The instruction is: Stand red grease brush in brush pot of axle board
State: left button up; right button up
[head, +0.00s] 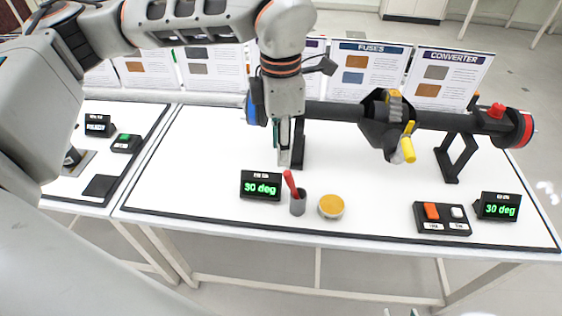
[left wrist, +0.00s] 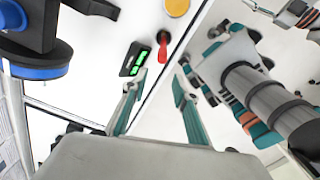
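The red grease brush (head: 290,182) stands in the small grey brush pot (head: 298,207) near the front of the white axle board (head: 200,158), its handle leaning left. My left gripper (head: 284,163) is just above and behind the handle. In the left wrist view the brush (left wrist: 162,48) lies beyond the two fingertips (left wrist: 158,78), which are apart with nothing between them. The pot is hard to make out there. The head view does not show my right gripper. Part of what looks like my right arm (left wrist: 295,12) shows at the wrist view's top right, its fingers unclear.
A 30 deg display (head: 261,186) is left of the pot and a yellow-topped round tin (head: 331,206) is right of it. The dark axle (head: 340,112) runs behind.

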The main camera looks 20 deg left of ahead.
pick_arm(q)
jog(key=shift+r, duration=1.95)
